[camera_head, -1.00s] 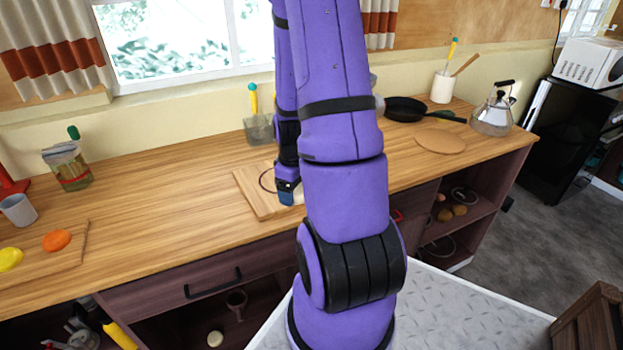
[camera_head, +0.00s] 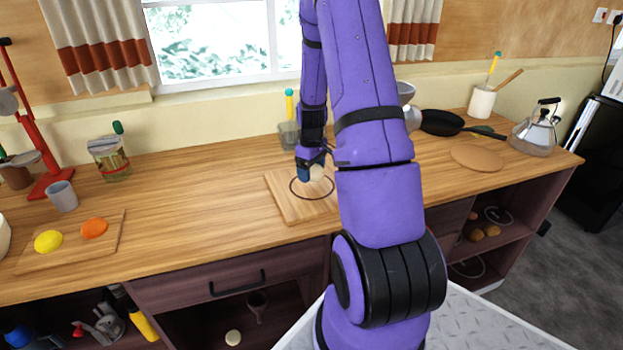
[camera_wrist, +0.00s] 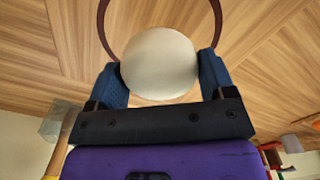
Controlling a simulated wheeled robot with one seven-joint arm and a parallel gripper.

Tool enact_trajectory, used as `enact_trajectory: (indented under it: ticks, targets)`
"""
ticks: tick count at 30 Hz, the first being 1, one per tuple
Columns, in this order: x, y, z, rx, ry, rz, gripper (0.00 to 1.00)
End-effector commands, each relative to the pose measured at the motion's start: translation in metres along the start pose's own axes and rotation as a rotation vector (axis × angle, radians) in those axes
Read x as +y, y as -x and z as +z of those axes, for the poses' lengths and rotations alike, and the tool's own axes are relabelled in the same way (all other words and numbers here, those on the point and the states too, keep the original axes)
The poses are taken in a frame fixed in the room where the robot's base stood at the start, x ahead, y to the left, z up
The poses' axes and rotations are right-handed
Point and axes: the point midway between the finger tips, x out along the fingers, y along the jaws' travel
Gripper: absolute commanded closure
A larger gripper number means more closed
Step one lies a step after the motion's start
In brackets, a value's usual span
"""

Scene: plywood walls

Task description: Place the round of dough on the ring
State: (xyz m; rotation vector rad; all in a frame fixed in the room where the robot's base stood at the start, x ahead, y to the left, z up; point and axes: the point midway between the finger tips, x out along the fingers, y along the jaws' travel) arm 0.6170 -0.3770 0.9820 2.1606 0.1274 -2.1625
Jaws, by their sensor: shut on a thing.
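The round of dough (camera_wrist: 160,64) is a pale cream ball held between the two blue fingers of my gripper (camera_wrist: 165,75) in the wrist view. In the head view my gripper (camera_head: 312,172) is over the wooden board, with the dough (camera_head: 317,173) partly showing at its fingers. The ring (camera_head: 299,193) is a thin dark circle on the board (camera_head: 290,213). The dough appears over the ring's far part in the head view; its height above the board is hard to tell. In the wrist view the ring (camera_wrist: 103,28) is partly hidden behind the dough.
A board (camera_head: 70,255) with a yellow lump (camera_head: 48,241) and an orange lump (camera_head: 94,228) lies at left, near a grey cup (camera_head: 62,196). A black pan (camera_head: 442,122), a round wooden board (camera_head: 476,158) and a kettle (camera_head: 537,130) stand at right. Clear counter lies left of the ring's board.

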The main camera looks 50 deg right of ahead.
Motion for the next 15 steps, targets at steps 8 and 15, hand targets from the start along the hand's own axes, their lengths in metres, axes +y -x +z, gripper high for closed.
enact_trajectory:
  ticks: [8, 15]
  targets:
    - [0.000, -0.026, -0.001, -0.001, 0.000, -0.002, 0.50]
    - [0.001, -0.035, -0.001, 0.001, 0.000, 0.001, 0.50]
